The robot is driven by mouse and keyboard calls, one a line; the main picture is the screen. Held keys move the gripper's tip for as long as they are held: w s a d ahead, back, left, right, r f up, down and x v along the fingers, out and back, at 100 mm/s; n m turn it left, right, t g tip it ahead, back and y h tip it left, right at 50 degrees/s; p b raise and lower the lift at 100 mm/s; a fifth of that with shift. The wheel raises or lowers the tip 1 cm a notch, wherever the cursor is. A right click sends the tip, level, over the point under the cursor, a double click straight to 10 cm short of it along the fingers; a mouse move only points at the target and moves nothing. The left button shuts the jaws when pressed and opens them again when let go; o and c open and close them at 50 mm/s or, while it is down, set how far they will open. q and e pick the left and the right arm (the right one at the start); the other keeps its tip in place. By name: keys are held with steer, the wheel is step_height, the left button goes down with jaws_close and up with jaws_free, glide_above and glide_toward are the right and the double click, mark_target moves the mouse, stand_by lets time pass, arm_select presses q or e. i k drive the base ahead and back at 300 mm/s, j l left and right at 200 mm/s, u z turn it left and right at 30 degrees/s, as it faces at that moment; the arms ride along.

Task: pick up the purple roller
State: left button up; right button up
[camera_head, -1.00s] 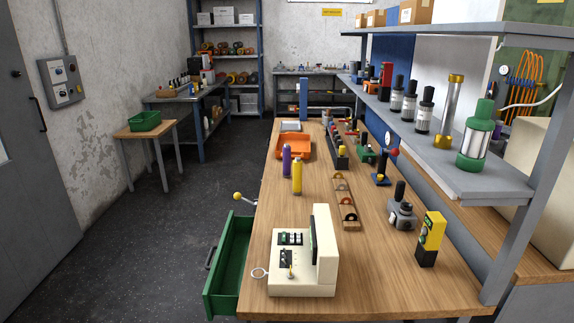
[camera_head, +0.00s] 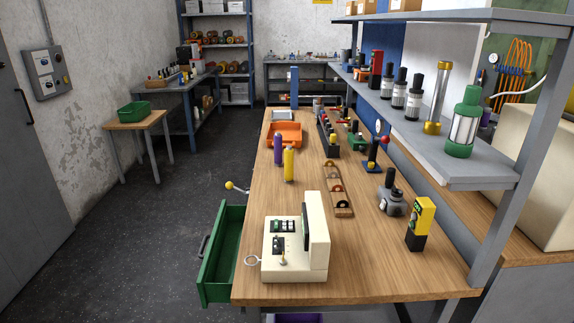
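The purple roller (camera_head: 278,150) stands upright on the wooden workbench, left of the middle. A yellow roller (camera_head: 289,164) stands upright close beside it, nearer to me and slightly right. The orange tray (camera_head: 284,138) is just behind the purple roller. Neither of my grippers shows in the head view.
A cream control box (camera_head: 295,262) stands at the bench's near end, with an open green drawer (camera_head: 222,262) at its left side. A wooden rack (camera_head: 338,190) lies right of the rollers. A shelf (camera_head: 450,165) overhangs the bench's right side.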

mark_target(277, 138)
steer(key=k, duration=0.4)
steer(key=k+z, duration=0.1)
steer(key=z, duration=0.25)
steer(key=k+z, duration=0.1)
steer(key=z, duration=0.3)
steer(key=l+z, duration=0.1)
steer(key=z, duration=0.25)
steer(key=j+z, duration=0.15)
steer(key=z, duration=0.25)
steer(key=j+z, duration=0.2)
steer(key=z, duration=0.15)
steer(key=j+z, duration=0.15)
steer(key=z, duration=0.25)
steer(key=j+z, duration=0.2)
steer(key=z, duration=0.2)
steer(key=k+j, duration=0.1)
steer(key=j, duration=0.35)
steer(key=k+j, duration=0.1)
steer(key=j, duration=0.35)
steer(key=k+j, duration=0.15)
steer(key=j, duration=0.25)
steer(key=k+j, duration=0.1)
steer(key=j, duration=0.35)
steer(key=k+j, duration=0.1)
steer(key=j, duration=0.35)
steer(key=k+j, duration=0.1)
steer(key=j, duration=0.35)
